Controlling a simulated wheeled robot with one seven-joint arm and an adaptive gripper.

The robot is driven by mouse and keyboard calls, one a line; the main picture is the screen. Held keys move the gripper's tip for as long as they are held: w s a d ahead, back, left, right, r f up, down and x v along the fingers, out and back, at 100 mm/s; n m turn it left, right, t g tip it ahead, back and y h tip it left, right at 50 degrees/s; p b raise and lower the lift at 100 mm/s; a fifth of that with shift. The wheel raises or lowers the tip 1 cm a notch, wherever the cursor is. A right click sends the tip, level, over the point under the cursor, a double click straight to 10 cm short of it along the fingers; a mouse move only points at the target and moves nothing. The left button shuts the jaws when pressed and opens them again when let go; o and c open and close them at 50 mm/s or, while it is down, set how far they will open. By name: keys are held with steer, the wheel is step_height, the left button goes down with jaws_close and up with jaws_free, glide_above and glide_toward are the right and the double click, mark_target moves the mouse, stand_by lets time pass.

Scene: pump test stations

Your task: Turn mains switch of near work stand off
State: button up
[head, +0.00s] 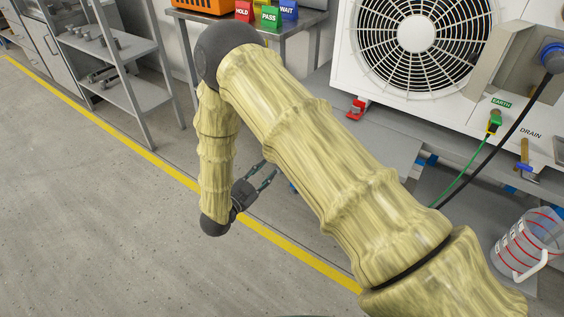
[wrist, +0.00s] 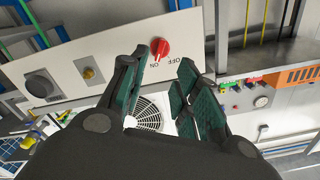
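The mains switch (wrist: 160,48) is a red rotary knob on a pale panel (wrist: 112,50), with OFF and ON lettering beside it, seen upside down in the wrist view. Which mark the knob points at is too small to tell. My gripper (wrist: 166,68) is open and empty, its fingers apart with the knob beyond the left fingertip, seemingly not touching it. In the head view my gripper (head: 270,170) hangs low beside the stand. The switch does not show there.
A white fan unit (head: 355,75) stands on the grey bench, with a green earth lead (head: 465,175) and a measuring jug (head: 525,245) nearby. The panel also carries a round grey socket (wrist: 40,85) and a brass fitting (wrist: 88,73). Grey shelves (head: 135,95) stand left; the floor is clear.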

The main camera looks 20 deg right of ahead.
steer(key=b+x, duration=0.1)
steer(key=x, duration=0.9)
steer(key=shift+w+d+b, duration=0.3)
steer(key=shift+b, duration=0.1)
jaws_close()
